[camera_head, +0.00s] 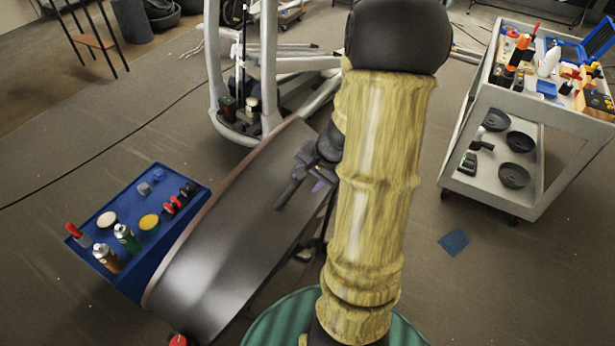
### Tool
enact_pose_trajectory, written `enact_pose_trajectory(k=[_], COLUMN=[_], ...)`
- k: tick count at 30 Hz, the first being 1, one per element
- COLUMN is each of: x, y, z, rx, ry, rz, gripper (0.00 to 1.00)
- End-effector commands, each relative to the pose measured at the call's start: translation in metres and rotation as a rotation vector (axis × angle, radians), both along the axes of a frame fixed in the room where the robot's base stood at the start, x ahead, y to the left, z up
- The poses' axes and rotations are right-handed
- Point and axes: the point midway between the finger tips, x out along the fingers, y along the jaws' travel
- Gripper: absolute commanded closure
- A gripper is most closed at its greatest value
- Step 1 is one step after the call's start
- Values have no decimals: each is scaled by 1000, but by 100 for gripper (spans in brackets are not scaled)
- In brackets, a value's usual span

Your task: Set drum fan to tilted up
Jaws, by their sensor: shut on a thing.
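The drum fan (225,245) is a large dark drum with a lighter rim edge. It stands left of centre, leaning diagonally across the view. My gripper (300,192) is at the drum's upper right part, its dark fingers lying over the drum surface in this view. It is shut on part of the drum fan; the exact spot of contact is hard to make out. My yellow-brown arm hides the area right of the drum, including most of its right edge and stand.
A blue tray (128,205) with spray cans, tins and tools lies left of the drum. A grey elliptical machine (268,75) stands behind. A two-level cart (560,160) with tools and dark bowls stands at the right. A blue cloth (454,241) lies on open floor.

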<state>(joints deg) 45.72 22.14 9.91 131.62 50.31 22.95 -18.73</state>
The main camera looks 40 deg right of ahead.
Motion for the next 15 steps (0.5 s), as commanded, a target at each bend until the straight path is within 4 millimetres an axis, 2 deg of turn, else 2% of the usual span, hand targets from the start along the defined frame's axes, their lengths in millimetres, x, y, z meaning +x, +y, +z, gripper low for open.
enact_pose_trajectory(k=[5,8,15], x=[-2,-5,-19], y=[-2,-3,-11], z=[5,14,54], rx=[-2,-3,-4], ry=[0,-3,-4], rz=[-4,-4,-2], gripper=[59,59,59])
